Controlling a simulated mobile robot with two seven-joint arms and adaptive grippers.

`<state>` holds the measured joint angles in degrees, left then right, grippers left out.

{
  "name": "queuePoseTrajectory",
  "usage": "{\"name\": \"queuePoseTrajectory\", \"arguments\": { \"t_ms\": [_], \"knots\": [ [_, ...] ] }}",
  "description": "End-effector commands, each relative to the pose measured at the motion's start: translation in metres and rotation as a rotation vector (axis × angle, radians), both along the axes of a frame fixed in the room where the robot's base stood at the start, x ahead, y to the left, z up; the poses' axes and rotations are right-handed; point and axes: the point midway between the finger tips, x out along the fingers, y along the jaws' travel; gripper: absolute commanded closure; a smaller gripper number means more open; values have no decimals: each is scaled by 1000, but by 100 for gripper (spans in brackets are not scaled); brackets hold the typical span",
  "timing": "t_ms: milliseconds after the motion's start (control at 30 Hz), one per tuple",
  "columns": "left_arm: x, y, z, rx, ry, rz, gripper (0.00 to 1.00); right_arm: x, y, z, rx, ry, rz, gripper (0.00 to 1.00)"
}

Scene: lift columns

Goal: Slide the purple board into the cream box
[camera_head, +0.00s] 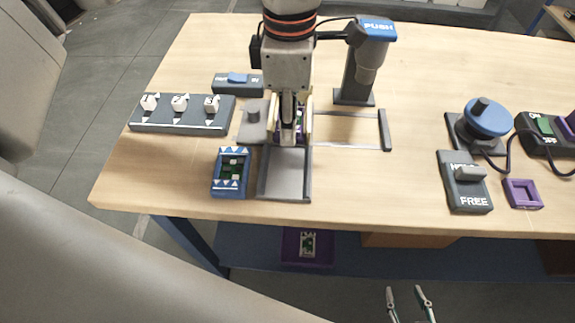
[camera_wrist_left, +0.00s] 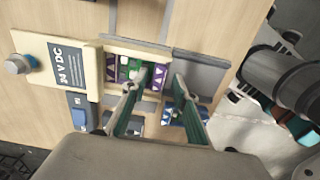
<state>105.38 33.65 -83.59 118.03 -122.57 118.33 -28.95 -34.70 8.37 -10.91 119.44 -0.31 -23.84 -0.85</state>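The purple board, with a green middle and white triangles, shows in the left wrist view (camera_wrist_left: 124,68) at the cream box (camera_wrist_left: 140,48); how deep it sits inside I cannot tell. In the head view only a sliver of purple (camera_head: 301,118) and cream edges (camera_head: 309,112) show around my left gripper (camera_head: 288,138), which hides the rest. In the wrist view its two fingers (camera_wrist_left: 156,84) stand apart, with the left fingertip overlapping the board's edge; contact is unclear. My right gripper (camera_head: 408,291) is open and empty below the table's front edge.
A grey plate (camera_head: 285,178) lies in front of the box, beside a blue board (camera_head: 231,172). A PUSH post (camera_head: 362,65) stands behind right. A switch strip (camera_head: 180,114) lies left; a HOME/FREE lever (camera_head: 466,182) and blue knob (camera_head: 488,118) stand right. A purple tray (camera_head: 290,248) sits below.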

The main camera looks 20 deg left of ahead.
Motion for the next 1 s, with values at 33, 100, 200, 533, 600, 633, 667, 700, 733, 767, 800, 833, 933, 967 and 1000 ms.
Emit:
{"name": "queuePoseTrajectory", "arguments": {
  "t_ms": [33, 100, 200, 533, 600, 633, 667, 700, 733, 767, 800, 833, 933, 967, 1000],
  "knots": [
    [0, 0, 3, 0, -3, 0, 72, 2, 0, 3, -1, -4, 1, 60],
    [0, 0, 7, 0, -4, 0, 72, 4, 0, 7, -1, -11, 2, 60],
    [0, 0, 13, 0, -5, 1, 72, 7, 0, 13, -1, -20, 1, 60],
    [0, 0, 30, -1, -5, 1, 72, 17, 0, 34, 0, -50, 1, 60],
    [0, 0, 34, -1, -5, 1, 72, 19, 0, 38, 0, -57, 1, 60],
    [0, 0, 35, -1, -5, 1, 72, 20, 0, 40, 0, -59, 0, 60],
    [0, 0, 37, -1, -4, 1, 72, 21, 0, 42, 0, -61, 0, 60],
    [0, 0, 39, 0, -4, 0, 72, 22, 0, 44, 1, -64, 0, 60],
    [0, 0, 41, 0, -4, 0, 72, 22, 0, 46, 1, -67, -1, 60],
    [0, 0, 42, 0, -3, 0, 72, 23, 0, 47, 2, -69, 0, 60],
    [0, 0, 44, 0, -3, 0, 72, 24, 1, 50, 2, -73, -1, 60],
    [0, 0, 46, 0, -4, 0, 72, 25, 1, 52, 3, -74, -2, 60],
    [0, 0, 51, 0, -4, 0, 72, 27, 1, 58, 5, -82, -3, 60],
    [0, 0, 53, 0, -4, 0, 72, 28, 1, 59, 5, -84, -4, 60],
    [0, 0, 55, 0, -4, 0, 72, 29, 1, 62, 5, -87, -4, 60]
  ]
}}
